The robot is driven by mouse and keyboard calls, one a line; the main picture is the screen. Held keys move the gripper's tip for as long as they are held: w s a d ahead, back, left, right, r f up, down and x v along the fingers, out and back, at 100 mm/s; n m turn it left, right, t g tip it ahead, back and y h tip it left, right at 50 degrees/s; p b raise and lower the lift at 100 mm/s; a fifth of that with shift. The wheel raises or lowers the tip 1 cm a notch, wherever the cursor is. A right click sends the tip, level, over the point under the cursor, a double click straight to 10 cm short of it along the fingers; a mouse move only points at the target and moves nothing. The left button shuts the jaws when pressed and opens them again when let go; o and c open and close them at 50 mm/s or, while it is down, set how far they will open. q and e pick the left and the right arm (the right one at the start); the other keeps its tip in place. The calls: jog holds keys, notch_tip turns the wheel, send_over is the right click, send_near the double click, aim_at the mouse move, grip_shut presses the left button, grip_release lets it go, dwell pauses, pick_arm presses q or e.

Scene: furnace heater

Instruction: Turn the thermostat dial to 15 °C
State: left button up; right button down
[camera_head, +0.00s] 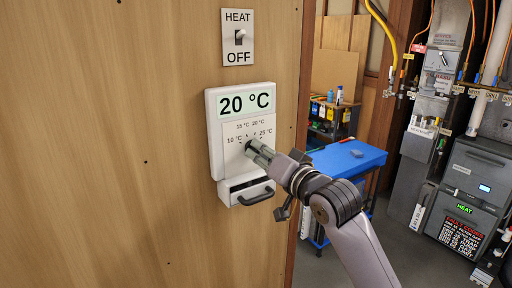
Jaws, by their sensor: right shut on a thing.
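The white thermostat (214,130) is mounted on the wooden wall, and its display (246,103) reads 20 °C. Its dial plate (236,150) carries marks for 10, 15, 20 and 25 °C. My right gripper (254,147) reaches in from the lower right, its fingertips at the middle of the plate, shut on the dial. The gripper hides most of the dial, so its pointer cannot be made out. My left gripper is not in view.
A HEAT/OFF switch plate (238,38) is above the thermostat. A black handle (257,196) sticks out below it. A blue-topped cart (346,158) and a grey furnace (475,185) stand to the right, beyond the wall's edge. The wall left of the thermostat is clear.

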jog(key=shift+f+n+p, duration=0.1)
jog(key=shift+n+p, duration=0.65)
jog(key=shift+n, duration=1.55)
jog(key=n+p, duration=0.1)
jog(key=n, duration=0.3)
jog(key=shift+n+p, duration=0.3)
jog(key=shift+p, duration=0.05)
